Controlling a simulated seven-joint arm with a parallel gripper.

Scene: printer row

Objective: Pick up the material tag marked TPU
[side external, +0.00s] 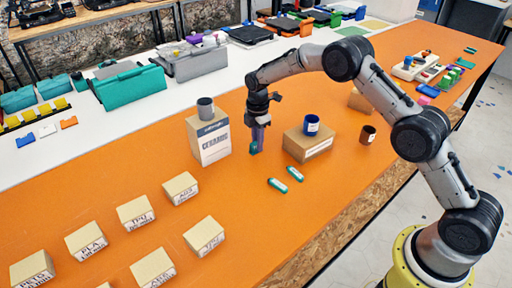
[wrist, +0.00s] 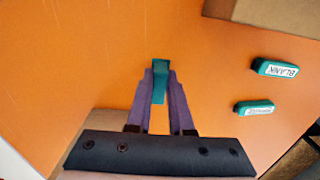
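My gripper (side external: 256,144), with purple fingers, points down at the orange table between the CERAMIC box and the cardboard box. In the wrist view its fingers (wrist: 160,82) are closed against both sides of a teal tag (wrist: 159,68). The tag also shows at the fingertips in the side view (side external: 254,148). No lettering on it is visible, so I cannot tell whether it reads TPU. Two other teal tags lie to the right: one reads BLANK (wrist: 274,68), the other (wrist: 254,108) has a white label too small to read.
The CERAMIC box (side external: 209,141) with a grey cup (side external: 205,109) stands left of my gripper. A cardboard box (side external: 309,143) with a blue mug (side external: 311,125) stands right, near a brown cup (side external: 368,135). Several labelled boxes, including TPU (side external: 136,213), stand front left.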

